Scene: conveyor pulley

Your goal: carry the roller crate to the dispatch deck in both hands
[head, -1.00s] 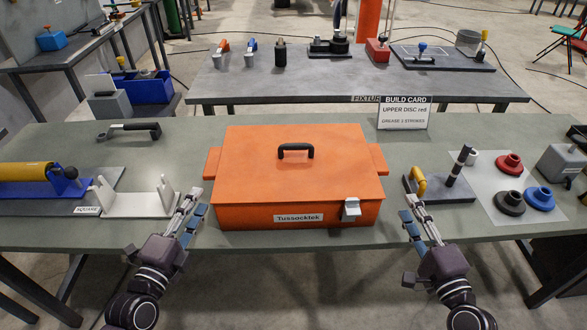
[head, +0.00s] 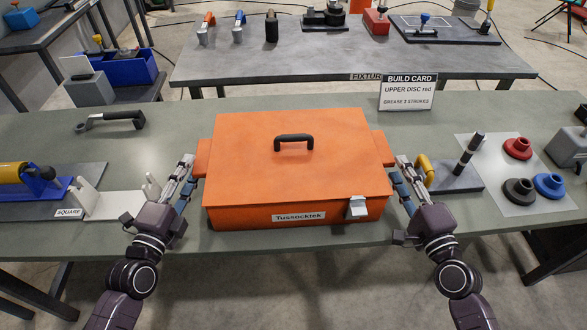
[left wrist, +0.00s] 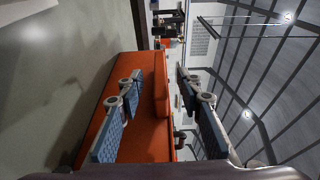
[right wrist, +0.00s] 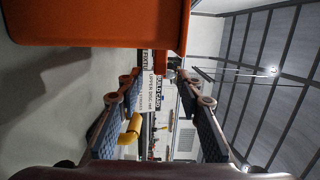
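I cannot identify the dispatch deck.
A white stand (head: 115,203) is left of my left gripper. A dark block with a yellow handle (head: 428,170) is close to my right gripper, with a mat of discs (head: 500,195) beyond. The build card (head: 407,92) stands behind. Another table (head: 330,65) is across the gap.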

